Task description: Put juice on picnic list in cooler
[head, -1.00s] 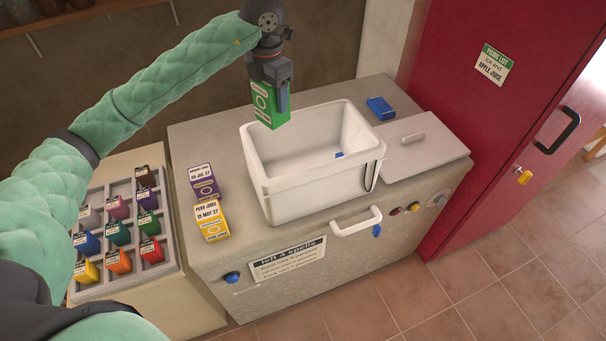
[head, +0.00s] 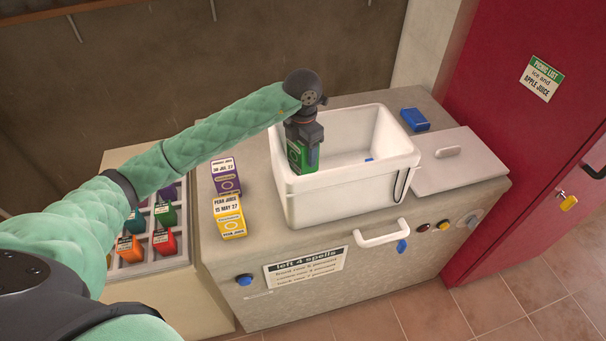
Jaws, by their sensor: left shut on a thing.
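My left gripper (head: 303,150) is shut on a green juice carton (head: 296,156). It holds the carton upright at the left part of the open white cooler (head: 340,193), at about rim height. I cannot tell how far the carton is inside the rim. A small blue item (head: 369,159) shows inside the cooler. The picnic list (head: 541,78) on the red door reads "ice and apple juice". A purple carton (head: 226,178) and a yellow pear juice carton (head: 229,217) stand on the counter left of the cooler. My right gripper is not in view.
The cooler's lid (head: 447,171) lies to its right on the counter. A blue box (head: 414,119) lies behind the lid. A tray (head: 156,257) of small coloured cartons is at the left. A handle (head: 381,234) juts from the counter's front.

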